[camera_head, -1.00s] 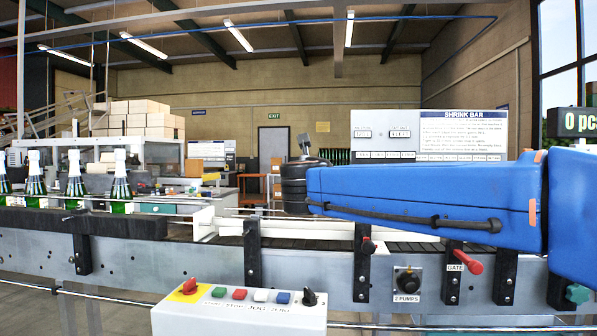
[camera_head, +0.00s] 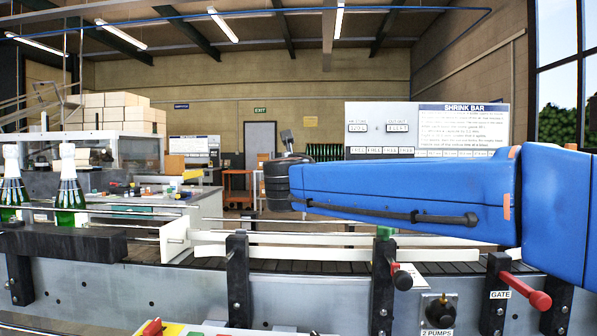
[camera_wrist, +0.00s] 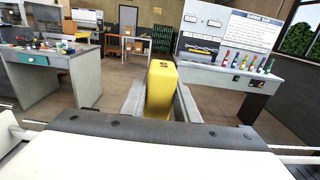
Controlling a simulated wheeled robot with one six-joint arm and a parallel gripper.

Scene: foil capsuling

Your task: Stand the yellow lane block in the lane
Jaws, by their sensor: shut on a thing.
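The yellow lane block (camera_wrist: 161,92) shows in the wrist view, just ahead of the wrist, with a small dark mark on its top. My gripper (camera_wrist: 160,106) has its grey fingers on either side of the block and is shut on it. In the head view my blue arm stretches left above the conveyor; the gripper's fingers and the block cannot be made out there. The white guide rails (camera_head: 330,254) run along the conveyor below the arm, in what looks like the lane.
Green bottles (camera_head: 68,190) stand at the left on the conveyor. A red gate handle (camera_head: 525,290) and a dark pump knob (camera_head: 440,308) sit on the front side. The shrink bar board (camera_head: 425,130) stands behind. A cluttered workbench (camera_wrist: 45,68) is at the left in the wrist view.

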